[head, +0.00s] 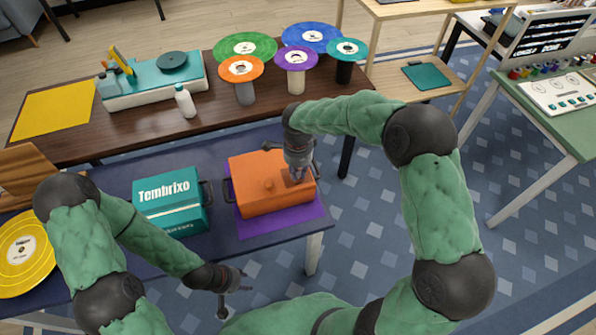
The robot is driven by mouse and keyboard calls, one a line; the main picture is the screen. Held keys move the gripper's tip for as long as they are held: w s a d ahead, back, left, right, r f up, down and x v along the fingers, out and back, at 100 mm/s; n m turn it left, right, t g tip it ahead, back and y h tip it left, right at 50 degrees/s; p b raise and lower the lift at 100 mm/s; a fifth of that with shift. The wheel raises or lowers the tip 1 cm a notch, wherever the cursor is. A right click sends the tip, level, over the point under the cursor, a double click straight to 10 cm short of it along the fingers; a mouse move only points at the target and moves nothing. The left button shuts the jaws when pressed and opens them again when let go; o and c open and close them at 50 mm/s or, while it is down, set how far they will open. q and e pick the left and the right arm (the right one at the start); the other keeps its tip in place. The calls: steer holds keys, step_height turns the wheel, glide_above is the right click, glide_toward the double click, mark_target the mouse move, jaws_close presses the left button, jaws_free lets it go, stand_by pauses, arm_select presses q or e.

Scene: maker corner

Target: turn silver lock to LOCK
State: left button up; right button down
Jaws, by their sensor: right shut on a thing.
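An orange box (248,197) with a small knob on top and dark side handles sits on the front table. My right gripper (299,178) points down at the right part of its top. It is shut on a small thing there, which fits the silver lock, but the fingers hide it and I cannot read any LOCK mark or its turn. My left gripper (233,291) is open and empty, low in front of the table's front edge, apart from the box.
A purple mat (313,213) lies under the orange box. A teal Tembrixo box (170,205) stands just left of it, and a yellow disc (22,258) lies further left. Behind, a brown table (218,118) holds a turntable (150,85), a white bottle (185,102) and several discs on stands.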

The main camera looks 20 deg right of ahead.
mark_target(298, 174)
steer(key=c, duration=1.2)
jaws_free()
step_height(298, 174, up, 12)
